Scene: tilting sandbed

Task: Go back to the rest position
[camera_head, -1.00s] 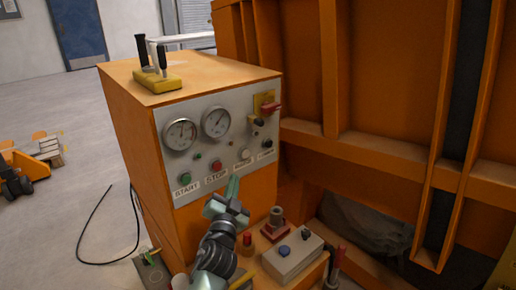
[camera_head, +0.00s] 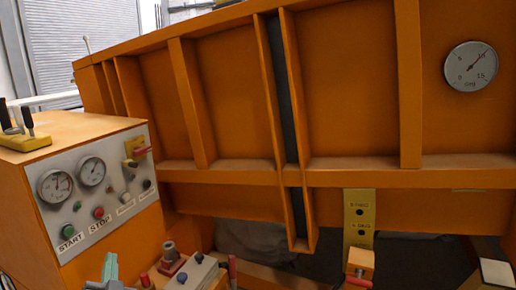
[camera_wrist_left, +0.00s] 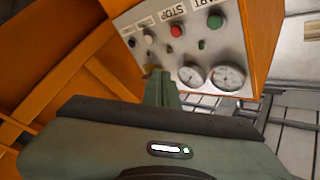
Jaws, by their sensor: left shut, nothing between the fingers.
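My left gripper (camera_head: 109,268) shows at the bottom left of the head view, its greenish fingers pointing up below the control panel (camera_head: 85,220). It is shut and empty. In the left wrist view the shut fingers (camera_wrist_left: 161,90) point toward the panel, which appears upside down with its gauges, red STOP button and green button; I cannot tell how wide the gap is. Most of my left arm is below the head view's edge. My right gripper is not in view.
The orange control cabinet (camera_head: 22,215) stands at the left, with a yellow block with black handles (camera_head: 24,142) on top. The ribbed orange sandbed wall (camera_head: 350,115) fills the middle and right, with a round gauge (camera_head: 470,66).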

